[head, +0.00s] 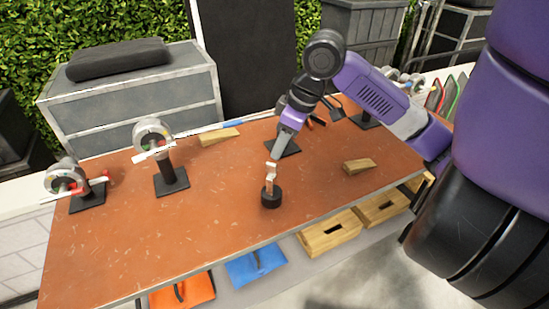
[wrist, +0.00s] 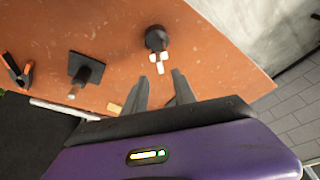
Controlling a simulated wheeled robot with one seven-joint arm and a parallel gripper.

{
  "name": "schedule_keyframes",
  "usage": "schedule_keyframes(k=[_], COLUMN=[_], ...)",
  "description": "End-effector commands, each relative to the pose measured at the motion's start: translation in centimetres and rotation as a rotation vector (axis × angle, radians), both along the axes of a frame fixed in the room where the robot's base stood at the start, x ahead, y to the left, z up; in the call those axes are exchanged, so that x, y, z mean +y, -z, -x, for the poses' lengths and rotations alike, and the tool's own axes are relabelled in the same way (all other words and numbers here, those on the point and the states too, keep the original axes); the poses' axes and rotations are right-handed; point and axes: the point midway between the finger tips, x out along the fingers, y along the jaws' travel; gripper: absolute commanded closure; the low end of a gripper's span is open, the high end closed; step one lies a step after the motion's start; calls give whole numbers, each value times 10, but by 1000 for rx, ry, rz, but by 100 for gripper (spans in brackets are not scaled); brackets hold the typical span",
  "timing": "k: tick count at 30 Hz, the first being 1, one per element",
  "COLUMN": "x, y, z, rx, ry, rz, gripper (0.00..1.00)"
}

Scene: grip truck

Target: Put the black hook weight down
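The black hook weight (head: 271,197) stands upright on the brown tabletop (head: 215,215), near its front edge. Its pale, tan-coloured hook rises from the top. My gripper (head: 275,158) is just above the hook, pointing down. In the wrist view the weight (wrist: 156,38) lies beyond the fingertips, with its hook towards the gap between them. The two fingers of my gripper (wrist: 161,73) are apart, with nothing held between them. Whether a finger still touches the hook cannot be told.
Wooden wedges lie behind (head: 219,137) and to the right (head: 358,166). Clamp stands are on the left (head: 170,180) and far left (head: 87,196). Another black stand base (head: 283,149) is behind my gripper. The tabletop left of the weight is clear. Wooden boxes (head: 330,233) sit below the front edge.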

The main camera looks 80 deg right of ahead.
Motion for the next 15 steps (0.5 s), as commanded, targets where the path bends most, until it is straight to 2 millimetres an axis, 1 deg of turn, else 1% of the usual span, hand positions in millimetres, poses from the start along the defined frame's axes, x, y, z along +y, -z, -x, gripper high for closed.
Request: schedule_keyframes(k=[1,3,6,10,15], x=[0,0,1,1,3], y=[-8,-18,-28,-34,-36], z=[3,6,9,12,9], rx=[-1,0,-1,1,-6], ry=[-1,0,-2,-1,-4], rz=[4,2,2,0,-1], gripper=[67,67,67,67,67])
